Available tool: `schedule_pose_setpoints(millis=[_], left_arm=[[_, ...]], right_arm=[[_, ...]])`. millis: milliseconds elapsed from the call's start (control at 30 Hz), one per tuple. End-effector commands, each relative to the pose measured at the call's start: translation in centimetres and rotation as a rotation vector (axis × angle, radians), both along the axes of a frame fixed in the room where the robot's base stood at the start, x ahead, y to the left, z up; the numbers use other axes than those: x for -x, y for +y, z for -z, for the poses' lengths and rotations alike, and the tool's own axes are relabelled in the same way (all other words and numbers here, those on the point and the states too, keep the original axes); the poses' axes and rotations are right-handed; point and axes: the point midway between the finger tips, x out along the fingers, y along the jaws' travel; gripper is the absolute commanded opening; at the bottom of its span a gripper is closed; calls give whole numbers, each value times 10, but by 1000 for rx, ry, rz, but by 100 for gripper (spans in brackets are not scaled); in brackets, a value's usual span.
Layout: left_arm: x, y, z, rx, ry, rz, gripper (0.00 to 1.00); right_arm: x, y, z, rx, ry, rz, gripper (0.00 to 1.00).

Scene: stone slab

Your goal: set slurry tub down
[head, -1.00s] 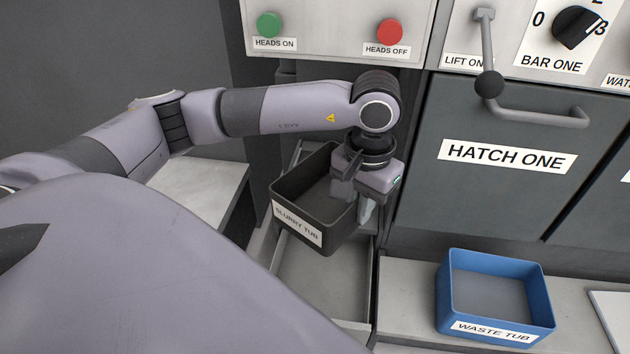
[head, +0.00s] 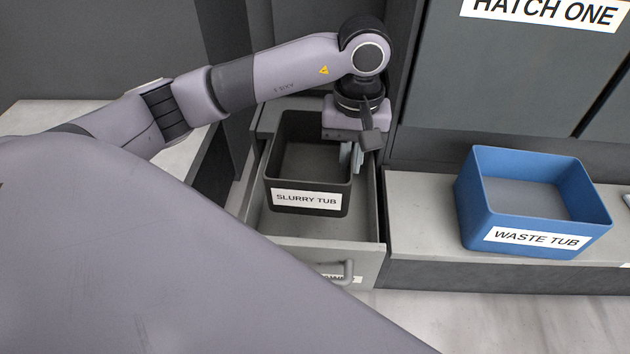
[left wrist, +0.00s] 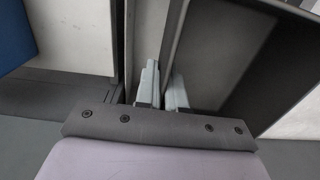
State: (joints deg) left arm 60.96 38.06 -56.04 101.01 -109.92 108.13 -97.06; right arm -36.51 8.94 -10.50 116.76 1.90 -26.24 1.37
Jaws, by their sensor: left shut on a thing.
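The slurry tub (head: 310,178) is a dark grey open box with a white label on its front, and it looks empty. It is inside the outline of an open grey drawer (head: 330,248) and sits upright. My left gripper (head: 352,158) is shut on the tub's right wall. In the left wrist view my two fingers (left wrist: 163,88) stand either side of the wall of the slurry tub (left wrist: 235,55). I cannot tell whether the tub's base touches the drawer floor. My right gripper is not in view.
A blue waste tub (head: 535,205) stands on the pale ledge (head: 425,215) to the right. A dark hatch panel (head: 500,75) rises behind. The drawer's handle (head: 345,272) is at its front. Bare drawer floor shows in front of the slurry tub.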

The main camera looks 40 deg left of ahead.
Motion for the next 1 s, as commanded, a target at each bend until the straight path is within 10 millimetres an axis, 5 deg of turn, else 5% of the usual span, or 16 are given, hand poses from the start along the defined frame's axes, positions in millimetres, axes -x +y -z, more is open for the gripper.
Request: schedule_pose_setpoints(millis=[267, 700, 1000], left_arm=[[0, 0, 32, 0, 7, -31, 0], [-1, -1, 135, 2, 4, -29, 0], [-13, 7, 147, 1, 0, -31, 0]], right_arm=[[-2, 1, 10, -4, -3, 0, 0], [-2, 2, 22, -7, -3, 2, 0], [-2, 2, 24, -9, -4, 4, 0]])
